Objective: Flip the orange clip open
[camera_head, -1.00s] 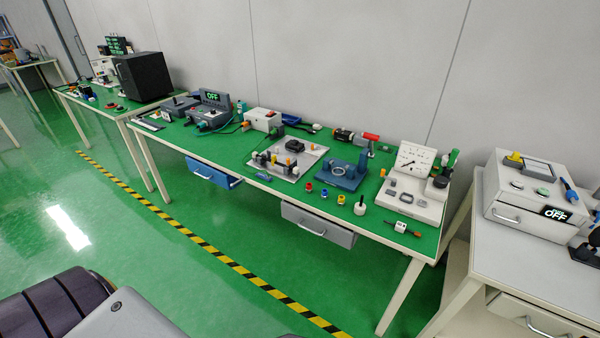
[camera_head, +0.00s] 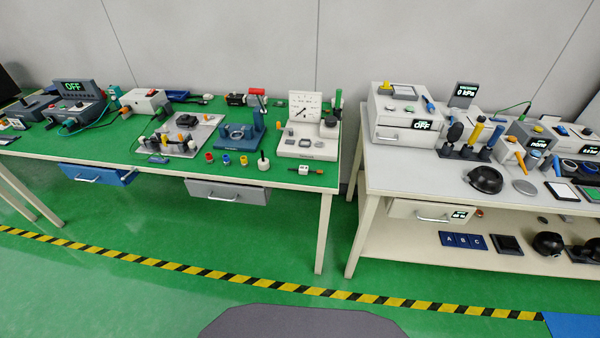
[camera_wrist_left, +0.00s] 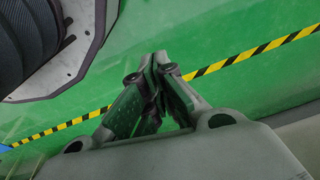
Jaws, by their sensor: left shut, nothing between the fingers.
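Small orange parts show in the head view. One orange part (camera_head: 164,138) stands on a pale fixture plate (camera_head: 204,130) on the green-topped bench, at left of centre. It is too small to tell whether it is the clip, or whether it is open or shut. My left gripper (camera_wrist_left: 160,60) shows in the left wrist view, shut and empty, above the green floor and away from the benches. My right gripper is in neither view.
The green bench (camera_head: 105,150) carries several devices and has a blue drawer (camera_head: 98,175) and a grey drawer (camera_head: 227,191). A white bench (camera_head: 400,170) with more devices stands at right, past a narrow gap. The floor (camera_head: 150,270) before them is clear, crossed by a yellow-black stripe.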

